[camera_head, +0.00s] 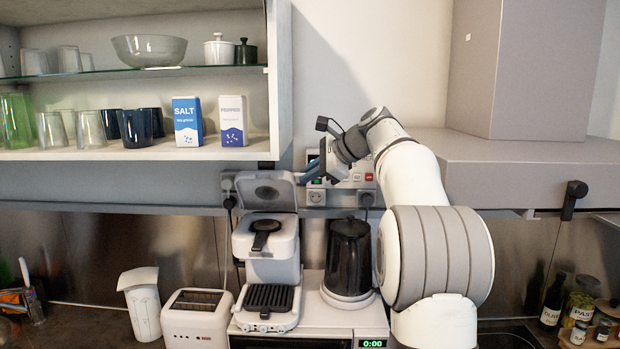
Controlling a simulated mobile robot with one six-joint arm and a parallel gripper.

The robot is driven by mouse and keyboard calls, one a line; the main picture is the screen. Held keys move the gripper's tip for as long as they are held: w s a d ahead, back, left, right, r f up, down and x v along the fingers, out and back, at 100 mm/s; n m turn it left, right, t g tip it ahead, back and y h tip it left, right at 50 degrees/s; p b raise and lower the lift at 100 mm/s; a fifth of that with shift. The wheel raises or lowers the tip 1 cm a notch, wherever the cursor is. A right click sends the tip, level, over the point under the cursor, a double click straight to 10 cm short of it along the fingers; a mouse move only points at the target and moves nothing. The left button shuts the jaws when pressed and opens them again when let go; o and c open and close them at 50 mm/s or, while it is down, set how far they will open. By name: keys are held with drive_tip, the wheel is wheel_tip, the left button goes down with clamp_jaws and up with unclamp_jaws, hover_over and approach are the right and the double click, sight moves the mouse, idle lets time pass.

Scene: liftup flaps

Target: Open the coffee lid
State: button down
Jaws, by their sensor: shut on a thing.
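The white coffee machine (268,272) stands on top of a white appliance, left of the black kettle. My gripper (306,175) reaches in from the right and is shut on the right edge of the lid. The exact contact of the fingertips is small and hard to make out.
The black kettle (349,258) stands close on the right, below my arm. A toaster (196,315) is on the left. An open shelf (150,150) with glasses and boxes hangs above left, and a range hood (530,165) is at right.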

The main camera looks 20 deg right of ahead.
drive_tip(key=shift+w+r, duration=0.1)
drive_tip(key=shift+w, duration=0.1)
idle(0.4)
drive_tip(key=c, duration=1.5)
unclamp_jaws()
drive_tip(key=shift+b+v, duration=0.45)
drive_tip(key=shift+v, duration=3.55)
drive_tip(key=shift+w, duration=0.15)
